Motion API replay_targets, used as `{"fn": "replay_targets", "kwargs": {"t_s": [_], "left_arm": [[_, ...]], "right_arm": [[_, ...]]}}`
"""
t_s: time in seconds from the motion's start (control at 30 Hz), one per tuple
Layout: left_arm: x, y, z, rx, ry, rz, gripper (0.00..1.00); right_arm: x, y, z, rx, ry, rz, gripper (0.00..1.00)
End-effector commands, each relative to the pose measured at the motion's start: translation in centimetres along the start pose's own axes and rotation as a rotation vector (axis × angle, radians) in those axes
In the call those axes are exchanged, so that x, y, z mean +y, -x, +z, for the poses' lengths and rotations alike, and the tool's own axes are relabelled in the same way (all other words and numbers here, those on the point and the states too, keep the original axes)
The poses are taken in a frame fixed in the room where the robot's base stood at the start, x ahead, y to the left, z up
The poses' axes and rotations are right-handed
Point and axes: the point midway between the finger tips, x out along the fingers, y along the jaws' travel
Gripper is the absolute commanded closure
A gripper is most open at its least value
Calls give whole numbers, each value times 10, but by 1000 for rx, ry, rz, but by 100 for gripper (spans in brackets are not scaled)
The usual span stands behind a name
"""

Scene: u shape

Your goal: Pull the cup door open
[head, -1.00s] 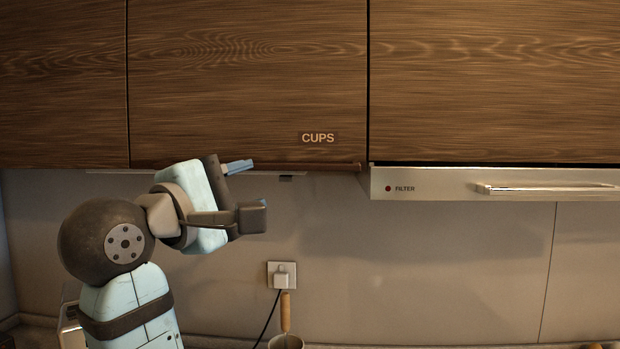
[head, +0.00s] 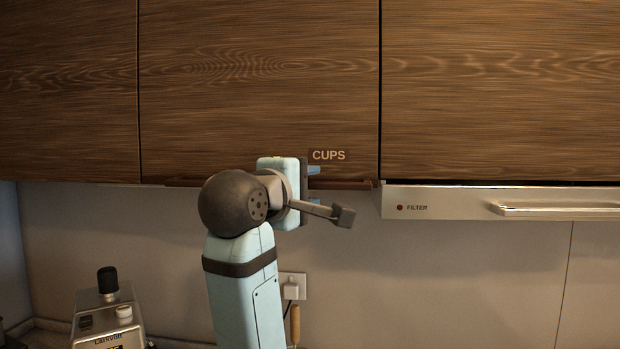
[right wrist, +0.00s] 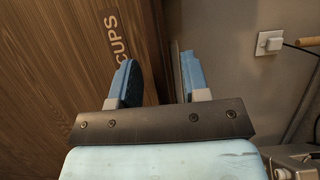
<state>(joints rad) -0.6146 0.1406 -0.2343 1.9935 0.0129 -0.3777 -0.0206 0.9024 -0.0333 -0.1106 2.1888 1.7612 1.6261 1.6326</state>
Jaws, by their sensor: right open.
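The cup door (head: 230,80) is a dark wood cabinet front with a CUPS label (head: 329,155) at its lower right. It looks shut, level with the fronts beside it. A thin dark handle strip (head: 355,184) runs along its lower edge. My right gripper (head: 314,186) is open at this edge, below the label, one blue finger above the strip and one below. In the right wrist view the open gripper (right wrist: 160,80) has the edge strip (right wrist: 176,65) between its fingers, closer to the right finger; contact cannot be told. My left gripper is not in view.
A metal range hood marked FILTER (head: 450,203) with a bar handle (head: 560,209) is just right of the door. A wall socket with a plug (head: 291,290) is below. A metal appliance (head: 105,315) stands at lower left. The wall at right is clear.

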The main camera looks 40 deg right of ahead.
Motion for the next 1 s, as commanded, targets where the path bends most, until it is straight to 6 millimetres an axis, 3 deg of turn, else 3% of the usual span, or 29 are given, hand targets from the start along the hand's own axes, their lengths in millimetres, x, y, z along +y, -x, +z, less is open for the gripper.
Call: {"fn": "replay_targets", "kwargs": {"t_s": [0.17,0.43,0.63,1.0], "left_arm": [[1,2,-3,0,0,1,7],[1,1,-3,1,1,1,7],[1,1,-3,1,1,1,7],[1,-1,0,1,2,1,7]], "right_arm": [[0,-12,0,-1,0,0,57],[0,-13,0,0,0,0,57],[0,-13,0,0,0,-1,100],[-2,-13,0,-13,1,-2,100]]}}
